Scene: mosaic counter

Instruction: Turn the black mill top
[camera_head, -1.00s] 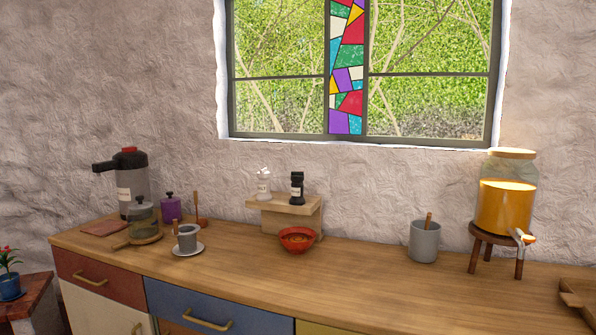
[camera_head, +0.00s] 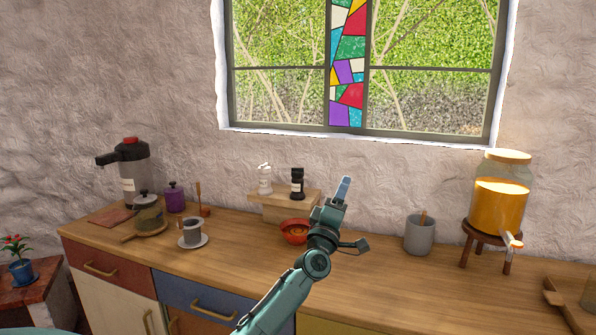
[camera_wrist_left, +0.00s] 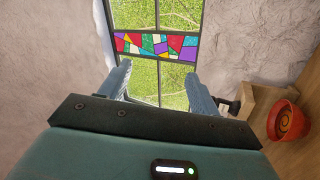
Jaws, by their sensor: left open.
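The black mill (camera_head: 297,183) stands upright on a small wooden riser (camera_head: 270,212), beside a white mill (camera_head: 264,178). My left gripper (camera_head: 343,190) is raised over the counter, to the right of the black mill and apart from it, fingers pointing up. In the left wrist view my left gripper (camera_wrist_left: 158,78) is open with nothing between the fingers. A small dark part, apparently of the black mill (camera_wrist_left: 235,107), shows right of the right finger there, next to the riser (camera_wrist_left: 264,97). My right gripper is not in view.
A red bowl (camera_head: 293,231) sits in front of the riser, close to my left wrist. A grey crock (camera_head: 420,236) and a drink dispenser (camera_head: 499,200) stand to the right. A cup on a saucer (camera_head: 192,237) and a dark pump pot (camera_head: 132,175) are to the left.

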